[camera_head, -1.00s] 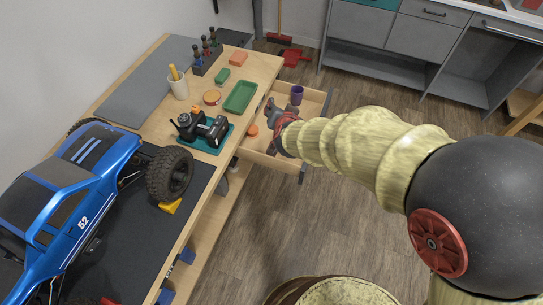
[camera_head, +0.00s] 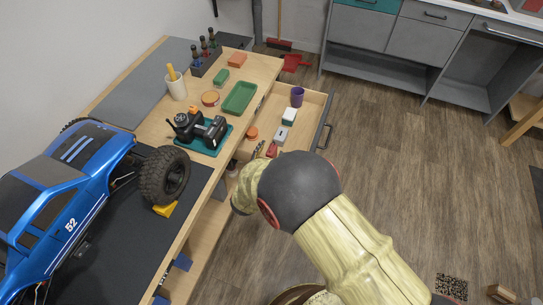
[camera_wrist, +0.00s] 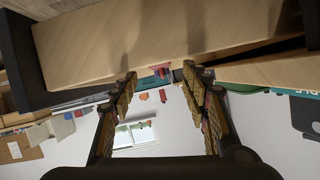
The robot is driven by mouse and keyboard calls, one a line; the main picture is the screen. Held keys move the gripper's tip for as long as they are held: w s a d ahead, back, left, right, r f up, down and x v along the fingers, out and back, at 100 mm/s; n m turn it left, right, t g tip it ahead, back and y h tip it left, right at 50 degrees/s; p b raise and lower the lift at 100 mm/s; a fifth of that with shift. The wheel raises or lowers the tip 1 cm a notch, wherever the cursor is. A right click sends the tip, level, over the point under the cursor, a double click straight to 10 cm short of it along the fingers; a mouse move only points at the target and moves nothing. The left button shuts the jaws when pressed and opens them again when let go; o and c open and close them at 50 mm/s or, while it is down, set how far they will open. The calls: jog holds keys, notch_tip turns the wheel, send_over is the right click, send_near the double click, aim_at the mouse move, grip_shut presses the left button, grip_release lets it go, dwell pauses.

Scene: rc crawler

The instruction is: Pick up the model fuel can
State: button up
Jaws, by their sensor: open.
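A small red object (camera_head: 271,150), possibly the model fuel can, lies at the near end of the open drawer (camera_head: 313,122); it is too small to identify surely. My gripper (camera_wrist: 159,73) is open and empty in the wrist view, with its two fingers spread apart. In the head view my arm's dark ball joint and pale links hide the gripper, so its distance from the red object cannot be told.
The drawer also holds a purple cup (camera_head: 297,96), small boxes (camera_head: 288,116) and an orange disc (camera_head: 252,133). The workbench carries a blue crawler (camera_head: 70,185), a black device on a teal tray (camera_head: 203,132) and a green tray (camera_head: 239,99). Floor to the right is largely clear.

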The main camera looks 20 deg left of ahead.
aim_at(273, 148)
jog(key=b+x, duration=0.1)
jog(key=x, duration=0.3)
jog(key=shift+d+r+b, duration=0.1)
jog(key=shift+b, duration=0.3)
jog(key=shift+r, duration=0.1)
jog(key=shift+c, duration=1.2)
grip_shut()
